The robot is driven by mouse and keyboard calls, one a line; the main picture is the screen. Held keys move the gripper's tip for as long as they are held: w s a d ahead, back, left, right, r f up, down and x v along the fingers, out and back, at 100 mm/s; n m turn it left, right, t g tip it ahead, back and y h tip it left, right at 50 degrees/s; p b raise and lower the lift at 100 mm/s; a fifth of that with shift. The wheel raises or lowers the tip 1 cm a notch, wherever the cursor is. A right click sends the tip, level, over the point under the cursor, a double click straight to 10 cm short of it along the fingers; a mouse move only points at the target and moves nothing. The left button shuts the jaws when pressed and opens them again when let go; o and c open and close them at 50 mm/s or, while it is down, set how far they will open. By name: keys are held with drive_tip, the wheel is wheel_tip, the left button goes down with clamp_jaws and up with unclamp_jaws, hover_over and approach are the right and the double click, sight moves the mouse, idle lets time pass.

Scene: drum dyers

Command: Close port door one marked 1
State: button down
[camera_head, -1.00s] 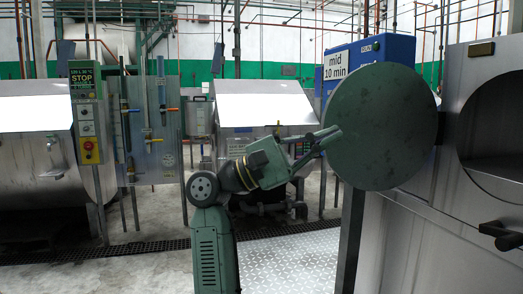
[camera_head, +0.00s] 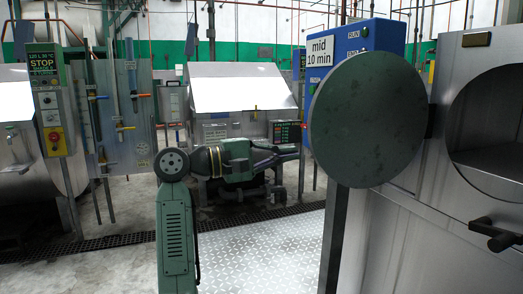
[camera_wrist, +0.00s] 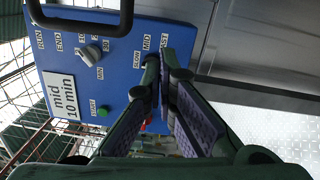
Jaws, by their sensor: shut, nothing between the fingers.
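The round dark green port door (camera_head: 368,118) stands open in the head view, swung out to the left of its round opening (camera_head: 492,128) in the steel drum front. I see no number 1 on it. My gripper (camera_head: 299,153) is level, its tips just left of the door's left edge; whether they touch it I cannot tell. In the wrist view my gripper (camera_wrist: 164,78) has its fingers together and empty, in front of the blue control box. The door cannot be made out clearly there.
The blue control box (camera_head: 352,48) with a "mid 10 min" label is behind the door. A dark handle (camera_head: 495,235) juts out below the opening. More steel machines (camera_head: 238,95) stand behind. Patterned floor plate (camera_head: 265,250) lies clear below my arm.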

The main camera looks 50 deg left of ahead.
drive_tip(key=d, duration=0.4)
drive_tip(key=shift+s+r+p, duration=0.3)
drive_tip(key=shift+s+p, duration=0.05)
drive_tip(key=shift+p, duration=0.05)
drive_tip(key=shift+f, duration=0.1)
